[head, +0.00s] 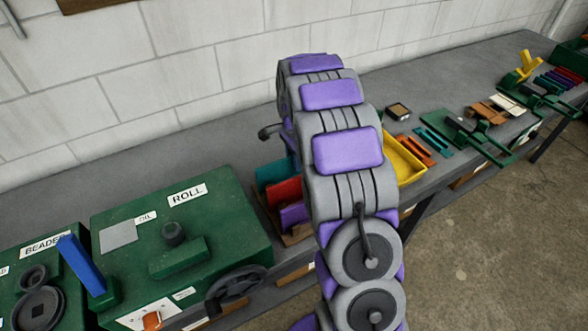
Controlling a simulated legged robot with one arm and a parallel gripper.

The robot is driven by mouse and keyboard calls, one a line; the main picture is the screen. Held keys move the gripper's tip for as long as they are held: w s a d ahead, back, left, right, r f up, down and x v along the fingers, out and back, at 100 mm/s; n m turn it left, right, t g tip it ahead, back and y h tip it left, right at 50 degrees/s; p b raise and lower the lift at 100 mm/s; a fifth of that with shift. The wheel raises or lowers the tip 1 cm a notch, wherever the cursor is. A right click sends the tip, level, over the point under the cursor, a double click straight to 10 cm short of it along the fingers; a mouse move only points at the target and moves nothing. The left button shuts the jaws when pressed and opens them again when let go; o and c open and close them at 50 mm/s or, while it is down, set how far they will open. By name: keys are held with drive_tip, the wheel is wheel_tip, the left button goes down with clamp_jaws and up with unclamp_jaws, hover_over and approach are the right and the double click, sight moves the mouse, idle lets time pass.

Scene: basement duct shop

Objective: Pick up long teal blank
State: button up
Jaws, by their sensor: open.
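Thin teal strips (432,141) lie on the grey bench right of my arm, beside orange-red strips (414,150). A wider teal piece (276,173) stands in a rack left of my arm, behind a red piece (284,192) and a purple piece (293,215). I cannot tell from this view which teal piece is the long blank. My purple and grey arm rises through the middle of the view and hides part of the bench and rack. My gripper does not show.
A green machine labelled ROLL (185,245) and a BEADER machine (42,280) stand at the left. A yellow tray (402,160) sits just right of my arm. Green hand tools (480,140) and several coloured pieces fill the bench's right part. A block wall runs behind.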

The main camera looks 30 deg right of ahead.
drive_tip(key=shift+f, duration=0.65)
drive_tip(key=shift+r, duration=0.1)
drive_tip(key=shift+c, duration=0.2)
clamp_jaws()
